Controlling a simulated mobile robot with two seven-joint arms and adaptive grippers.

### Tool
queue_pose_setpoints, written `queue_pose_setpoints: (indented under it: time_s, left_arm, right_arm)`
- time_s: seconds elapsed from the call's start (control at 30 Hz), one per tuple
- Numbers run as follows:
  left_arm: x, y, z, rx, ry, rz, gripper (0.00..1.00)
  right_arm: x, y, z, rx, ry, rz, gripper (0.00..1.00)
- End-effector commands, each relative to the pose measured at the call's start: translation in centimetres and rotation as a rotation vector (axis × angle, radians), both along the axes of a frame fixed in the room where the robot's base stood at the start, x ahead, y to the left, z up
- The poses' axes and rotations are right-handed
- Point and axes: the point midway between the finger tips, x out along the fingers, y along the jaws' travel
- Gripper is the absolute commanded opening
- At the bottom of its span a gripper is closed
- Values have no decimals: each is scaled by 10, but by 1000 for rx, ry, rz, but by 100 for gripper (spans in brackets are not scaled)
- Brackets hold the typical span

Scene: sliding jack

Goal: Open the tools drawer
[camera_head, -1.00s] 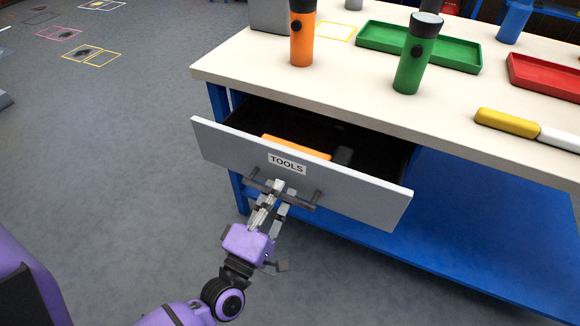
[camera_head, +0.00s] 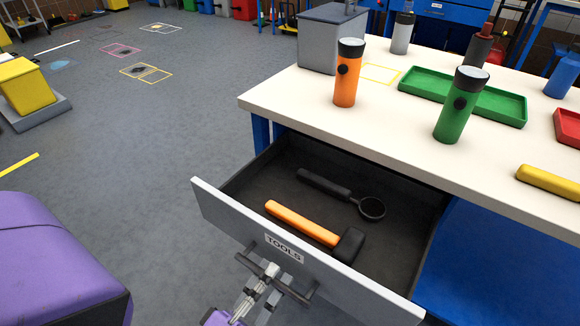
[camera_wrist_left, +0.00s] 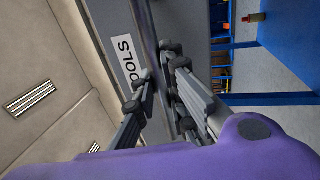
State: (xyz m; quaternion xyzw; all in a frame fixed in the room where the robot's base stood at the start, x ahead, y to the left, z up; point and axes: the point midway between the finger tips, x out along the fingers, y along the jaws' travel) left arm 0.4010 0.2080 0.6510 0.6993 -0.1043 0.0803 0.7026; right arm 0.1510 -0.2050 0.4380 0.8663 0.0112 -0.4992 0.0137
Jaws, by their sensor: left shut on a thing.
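The tools drawer (camera_head: 222,205) is pulled well out from under the workbench, its grey front labelled TOOLS. Inside lie a hammer (camera_head: 302,223) with an orange handle and black head, and a black tool with a ring end (camera_head: 338,190). My left gripper (camera_head: 268,277) is shut on the dark bar handle (camera_head: 298,295) below the label. In the left wrist view the fingers (camera_wrist_left: 160,85) close around the handle beside the label (camera_wrist_left: 127,60). My right gripper is not in view.
On the white benchtop (camera_head: 315,107) stand an orange flashlight (camera_head: 346,80), a green flashlight (camera_head: 456,112), a green tray (camera_head: 510,107) and a grey box (camera_head: 325,42). Open grey floor (camera_head: 130,140) lies left of the bench.

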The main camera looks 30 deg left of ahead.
Motion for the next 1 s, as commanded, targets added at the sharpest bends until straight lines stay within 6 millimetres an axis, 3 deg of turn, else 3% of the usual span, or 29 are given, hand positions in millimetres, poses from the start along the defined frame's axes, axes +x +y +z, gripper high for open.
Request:
queue_pose_setpoints:
  time_s: [0.2, 0.23, 0.37, 0.73, 0.87, 1.0]
  left_arm:
    - [-1, 0, 0, 0, 1, -1, 0]
    - [-1, 0, 0, 0, 1, -1, 15]
    - [-1, 0, 0, 0, 2, 0, 31]
    - [-5, 1, -2, 1, 3, 1, 31]
    - [-22, 1, -7, 1, 7, 1, 31]
    - [-51, 2, -16, 2, 9, 1, 31]
  right_arm:
    - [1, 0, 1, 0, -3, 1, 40]
    - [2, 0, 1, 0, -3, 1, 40]
    - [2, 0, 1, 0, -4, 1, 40]
    - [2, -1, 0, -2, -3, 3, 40]
    - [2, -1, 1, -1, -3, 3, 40]
    - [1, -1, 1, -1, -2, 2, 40]
